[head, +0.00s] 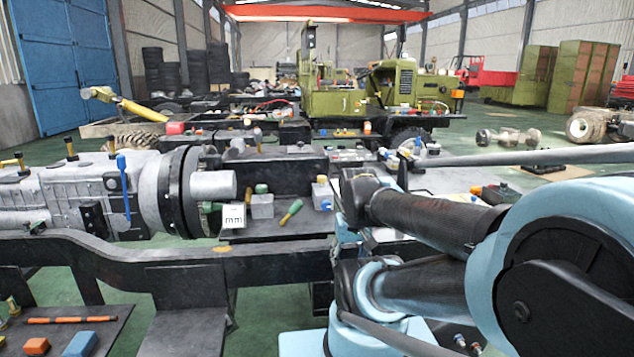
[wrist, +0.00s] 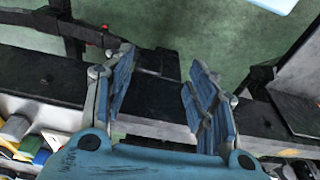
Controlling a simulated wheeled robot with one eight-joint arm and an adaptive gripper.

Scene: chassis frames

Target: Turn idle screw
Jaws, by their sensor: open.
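My gripper (wrist: 159,75) is open and empty in the wrist view, its two blue-padded fingers spread above a dark frame rail (wrist: 60,84). I cannot make out the gripper in the head view. No idle screw can be clearly identified in either view. A small white card with dark marks (head: 233,216) is beside the grey block.
A large grey gearbox-like casting (head: 70,195) with a blue lever (head: 123,180) fills the left of the head view. A lower shelf (head: 105,325) holds an orange rod and blocks. Small coloured items lie at the wrist view's lower left. Green floor (wrist: 225,40) shows beyond the rail.

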